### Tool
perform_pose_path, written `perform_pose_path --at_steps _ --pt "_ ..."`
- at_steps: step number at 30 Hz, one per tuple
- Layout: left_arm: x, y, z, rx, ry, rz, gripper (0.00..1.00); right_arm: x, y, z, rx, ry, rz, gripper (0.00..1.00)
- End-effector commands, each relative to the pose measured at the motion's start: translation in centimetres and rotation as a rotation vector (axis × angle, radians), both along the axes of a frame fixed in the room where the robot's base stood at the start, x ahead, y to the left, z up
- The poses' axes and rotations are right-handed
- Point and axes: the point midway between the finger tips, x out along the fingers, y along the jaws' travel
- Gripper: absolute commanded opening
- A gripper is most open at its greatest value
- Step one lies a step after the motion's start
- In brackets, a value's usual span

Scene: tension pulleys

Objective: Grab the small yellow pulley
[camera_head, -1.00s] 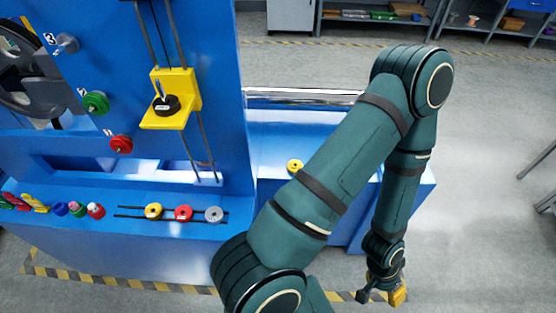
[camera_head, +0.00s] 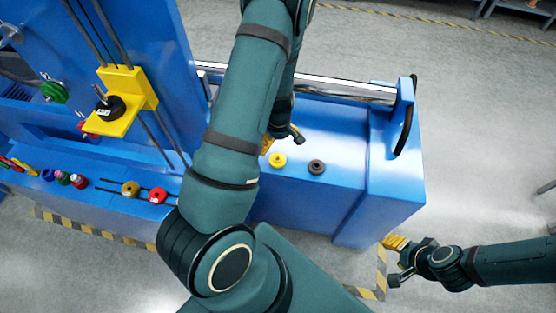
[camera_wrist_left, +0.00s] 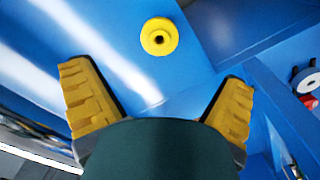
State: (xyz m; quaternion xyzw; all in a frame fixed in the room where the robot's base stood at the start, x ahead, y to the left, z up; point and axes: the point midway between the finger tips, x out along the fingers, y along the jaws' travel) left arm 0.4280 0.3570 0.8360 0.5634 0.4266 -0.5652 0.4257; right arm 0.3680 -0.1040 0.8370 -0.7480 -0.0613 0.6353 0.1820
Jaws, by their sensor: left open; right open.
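A small yellow pulley (camera_head: 277,160) lies flat on the blue ledge at the middle of the head view. It also shows in the left wrist view (camera_wrist_left: 159,36), beyond the fingertips and between their lines. My left gripper (camera_head: 281,136) is just behind and above the pulley, partly hidden by my arm. In the wrist view my left gripper (camera_wrist_left: 155,88) has its yellow fingers wide apart with nothing between them. My right gripper (camera_head: 397,262) is open and empty at the lower right, beside the ledge. Another yellow pulley (camera_head: 130,188) sits on the slotted rails at left.
A dark pulley (camera_head: 317,167) lies right of the small yellow pulley. A metal bar (camera_head: 330,88) runs along the ledge's back, ending at a blue upright with a black handle (camera_head: 404,130). A red pulley (camera_head: 158,195) and a yellow bracket (camera_head: 123,120) are at left.

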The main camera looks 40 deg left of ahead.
Motion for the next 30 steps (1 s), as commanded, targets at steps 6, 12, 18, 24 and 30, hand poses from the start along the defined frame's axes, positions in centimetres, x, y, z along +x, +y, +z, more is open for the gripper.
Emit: perform_pose_path --at_steps 6,12,18,24,30 --pt "-0.1 0.0 -4.6 -0.001 0.003 0.0 0.99 -0.1 0.0 -1.2 -0.002 0.002 0.0 0.47" --pt "-0.1 0.0 -6.4 0.0 0.001 -0.003 0.99 -0.2 0.1 -1.4 -0.001 0.006 0.003 0.47" --pt "0.0 0.2 -8.1 0.0 0.001 -0.003 0.99 -0.3 0.1 -1.7 0.0 0.007 0.005 0.47" --pt "0.1 0.3 -10.9 -0.001 0.001 -0.004 0.99 -0.4 0.1 -2.1 0.0 0.01 0.007 0.47" --pt "0.2 0.4 -11.8 0.001 -0.001 -0.004 0.99 -0.5 0.1 -2.2 0.0 0.011 0.008 0.47"
